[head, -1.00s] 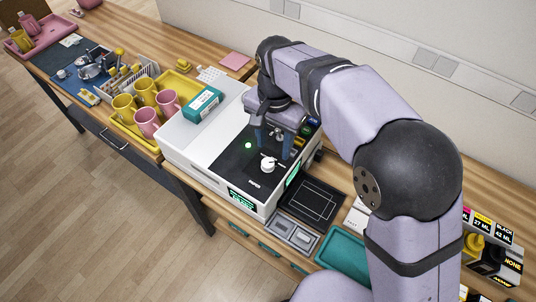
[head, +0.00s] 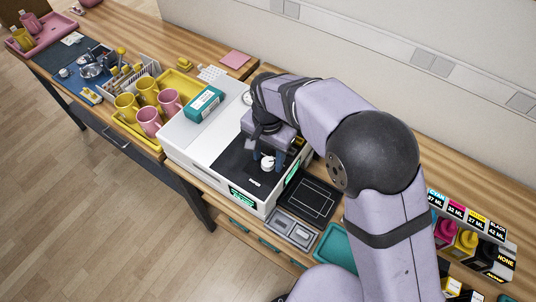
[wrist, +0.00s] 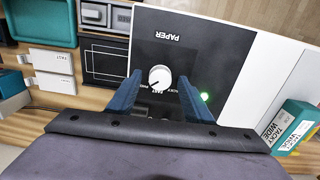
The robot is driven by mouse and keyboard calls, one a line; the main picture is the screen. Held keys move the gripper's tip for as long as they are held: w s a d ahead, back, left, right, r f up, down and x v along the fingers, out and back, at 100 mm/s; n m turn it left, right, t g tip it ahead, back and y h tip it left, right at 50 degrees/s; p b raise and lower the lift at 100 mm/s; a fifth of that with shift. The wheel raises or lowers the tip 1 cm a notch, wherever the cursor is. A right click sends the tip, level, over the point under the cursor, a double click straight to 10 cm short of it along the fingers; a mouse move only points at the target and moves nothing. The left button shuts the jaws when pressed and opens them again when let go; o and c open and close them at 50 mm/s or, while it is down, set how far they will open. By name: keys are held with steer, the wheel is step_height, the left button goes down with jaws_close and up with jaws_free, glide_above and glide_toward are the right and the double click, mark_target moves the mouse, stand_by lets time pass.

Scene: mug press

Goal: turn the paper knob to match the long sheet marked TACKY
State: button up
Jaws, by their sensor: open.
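The white round paper knob (head: 267,163) stands on the black panel of the white press, below the word PAPER as the wrist view frames it upside down. It also shows in the wrist view (wrist: 160,76), with small printed words along its near side and a thin dark mark whose exact setting I cannot read surely. My gripper (wrist: 158,92) is open, its two blue fingers on either side of the knob, with gaps still visible. In the head view my gripper (head: 265,160) hangs over the panel. A teal box (wrist: 293,125) reads TACKY WIDE. I cannot make out a long sheet marked TACKY.
The white press (head: 195,143) carries the teal box and a green light (wrist: 204,97). Yellow and pink mugs (head: 148,121) stand at its left. A black outlined pad (head: 308,199), grey tray (head: 290,228) and teal tray (head: 335,246) lie at its right. White cards (wrist: 50,60) lie beyond.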

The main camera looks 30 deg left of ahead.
steer(key=shift+f, duration=0.15)
steer(key=shift+c, duration=0.5)
steer(key=c, duration=1)
steer(key=shift+o, duration=0.2)
